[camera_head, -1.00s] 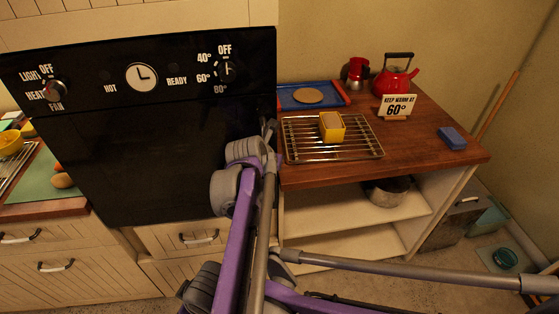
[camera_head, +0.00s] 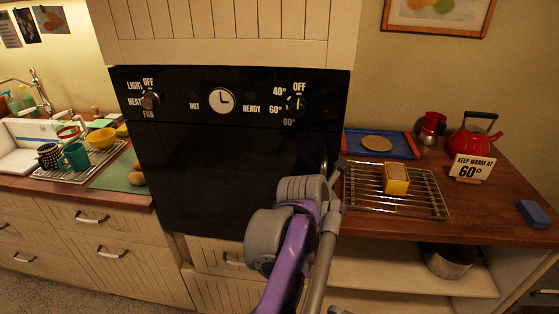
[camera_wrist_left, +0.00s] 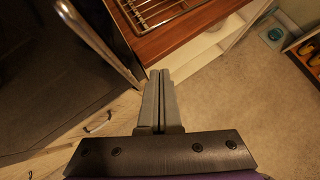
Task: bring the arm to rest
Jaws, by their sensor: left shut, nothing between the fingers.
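My left gripper (camera_wrist_left: 160,74) shows in the left wrist view with its two grey fingers together and nothing between them. It points toward the wooden counter (camera_wrist_left: 178,40) and the pale shelves below it, apart from both. The oven's metal handle (camera_wrist_left: 100,42) runs to the left of the fingers. In the head view my purple and grey arm rises from the bottom in front of the right side of the black oven (camera_head: 215,180). My right gripper is not in view.
A pot (camera_head: 448,262) sits on the shelf below. Open floor (camera_wrist_left: 235,110) lies right of the fingers.

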